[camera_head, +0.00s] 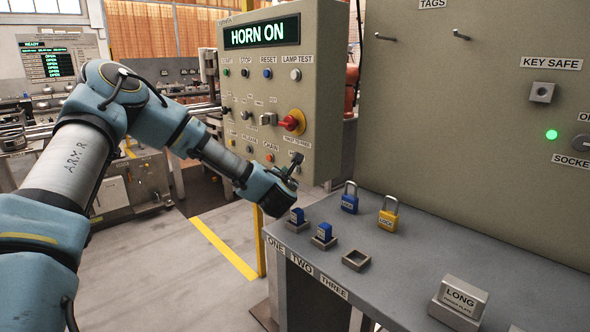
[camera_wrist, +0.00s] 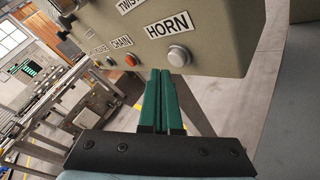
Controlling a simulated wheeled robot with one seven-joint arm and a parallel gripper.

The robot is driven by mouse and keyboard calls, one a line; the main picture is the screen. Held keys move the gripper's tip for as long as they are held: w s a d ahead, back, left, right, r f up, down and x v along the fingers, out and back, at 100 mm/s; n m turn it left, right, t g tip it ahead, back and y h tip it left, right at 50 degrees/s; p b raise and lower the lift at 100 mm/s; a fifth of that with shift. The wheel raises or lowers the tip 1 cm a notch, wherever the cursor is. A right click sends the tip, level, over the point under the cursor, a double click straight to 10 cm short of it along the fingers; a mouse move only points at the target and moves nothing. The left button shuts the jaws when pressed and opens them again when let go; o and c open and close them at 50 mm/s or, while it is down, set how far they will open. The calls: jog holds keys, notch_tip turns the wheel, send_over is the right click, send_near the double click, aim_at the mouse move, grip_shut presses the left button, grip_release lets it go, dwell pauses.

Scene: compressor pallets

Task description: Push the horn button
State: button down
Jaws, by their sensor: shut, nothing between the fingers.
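The horn button (camera_wrist: 179,56) is a round pale grey button under the HORN label, low on the control box, in the wrist view. In the head view my gripper hides it. My gripper (camera_head: 296,160) is at the lower right of the control box front. In the wrist view its two green fingers (camera_wrist: 164,72) are together and empty, with tips just left of and below the horn button; whether they touch it I cannot tell. The display (camera_head: 261,33) on the box reads HORN ON in green.
The control box (camera_head: 225,110) carries several other buttons and a red knob (camera_head: 291,122). The orange CHAIN button (camera_wrist: 132,61) is left of the horn button. A grey bench (camera_head: 400,270) with padlocks (camera_head: 389,213), small blue-topped blocks (camera_head: 324,232) and a LONG block (camera_head: 460,298) is below right.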

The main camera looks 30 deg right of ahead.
jog(key=s+a, duration=0.1)
jog(key=a, duration=0.5)
dwell(0.3)
jog(key=shift+s, duration=0.1)
dwell(0.8)
jog(key=s+a+f+m+g+y, duration=0.1)
jog(key=s+a+m+g+y, duration=0.1)
jog(key=a+m, duration=0.5)
jog(key=s+a+f+m+g+y+p, duration=0.1)
jog(key=a+m+g, duration=0.2)
jog(key=a+m, duration=0.35)
jog(key=s+a+f+m+g+y, duration=0.2)
jog(key=a+m, duration=0.2)
jog(key=a, duration=0.5)
jog(key=s+a+r+m+g+y, duration=0.2)
jog(key=s+a, duration=0.4)
jog(key=a, duration=0.3)
jog(key=s+a+r+m+g+y+p, duration=0.1)
jog(key=s+a+r+m+g+y, duration=0.1)
jog(key=s+a, duration=0.5)
jog(key=a+m+g, duration=0.1)
jog(key=a, duration=0.2)
jog(key=shift+a+r, duration=0.15)
jog(key=shift+r, duration=0.2)
